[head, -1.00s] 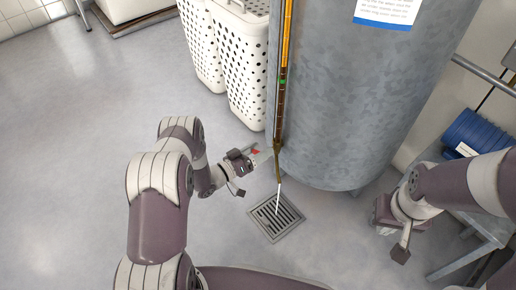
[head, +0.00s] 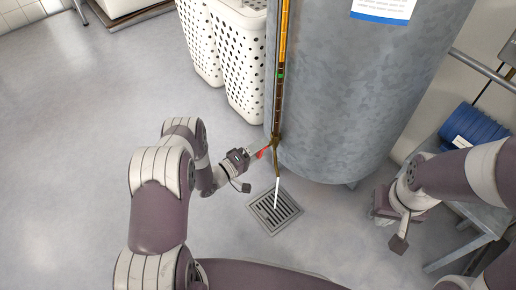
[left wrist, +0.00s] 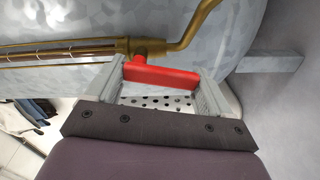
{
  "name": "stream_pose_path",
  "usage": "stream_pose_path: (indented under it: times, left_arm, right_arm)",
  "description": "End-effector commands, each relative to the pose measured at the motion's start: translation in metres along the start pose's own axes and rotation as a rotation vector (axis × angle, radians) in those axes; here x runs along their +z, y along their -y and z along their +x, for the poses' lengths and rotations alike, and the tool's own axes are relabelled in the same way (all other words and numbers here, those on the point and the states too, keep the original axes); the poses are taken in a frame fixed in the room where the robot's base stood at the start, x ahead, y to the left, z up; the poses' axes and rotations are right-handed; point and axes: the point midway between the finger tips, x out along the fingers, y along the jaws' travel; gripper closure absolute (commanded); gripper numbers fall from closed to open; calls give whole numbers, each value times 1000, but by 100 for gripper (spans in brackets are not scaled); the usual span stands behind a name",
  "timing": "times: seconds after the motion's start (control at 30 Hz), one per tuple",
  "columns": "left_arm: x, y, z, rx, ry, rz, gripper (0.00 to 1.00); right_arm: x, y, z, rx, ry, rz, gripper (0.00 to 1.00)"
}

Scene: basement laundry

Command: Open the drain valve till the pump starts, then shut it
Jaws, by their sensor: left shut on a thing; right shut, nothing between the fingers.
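The drain valve's red lever (head: 263,152) sits on a brass pipe (head: 275,147) at the foot of the grey tank (head: 340,90). My left gripper (head: 259,155) is shut on this lever; in the left wrist view the red lever (left wrist: 160,75) lies between the two grey fingers (left wrist: 160,88). A thin white stream (head: 277,192) runs from the pipe's spout down to the floor drain (head: 274,211). The upright sight tube (head: 280,60) has a yellow-orange upper part, a green mark and a darker lower part. My right gripper (head: 399,243) is shut and empty, at the right.
White perforated baskets (head: 246,65) stand left of the tank. A grey stand (head: 470,235) and a blue coiled hose (head: 472,127) are at the right, near my right arm. The floor at the left is clear.

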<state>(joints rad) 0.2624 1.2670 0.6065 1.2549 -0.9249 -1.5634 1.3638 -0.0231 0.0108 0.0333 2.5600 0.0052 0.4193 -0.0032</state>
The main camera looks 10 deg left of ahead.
Motion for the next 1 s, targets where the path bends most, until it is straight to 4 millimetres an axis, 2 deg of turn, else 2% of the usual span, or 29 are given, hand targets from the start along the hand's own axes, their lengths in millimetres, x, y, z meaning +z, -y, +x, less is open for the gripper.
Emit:
stream_pose_path:
  times: [0.67,0.7,0.73,0.77,1.0]
  left_arm:
    - [2,2,-1,-3,-1,-63,49]
    - [2,2,-1,-3,-1,-63,12]
    - [2,2,-1,-3,-1,-63,3]
    - [2,1,-1,-3,-1,-63,0]
    - [1,0,-2,-2,-1,-62,0]
  right_arm:
    - [0,0,0,0,0,0,100]
    - [0,0,0,0,0,0,100]
    - [0,0,0,0,0,0,100]
    - [0,0,0,0,0,0,100]
    - [0,0,-2,0,0,0,100]
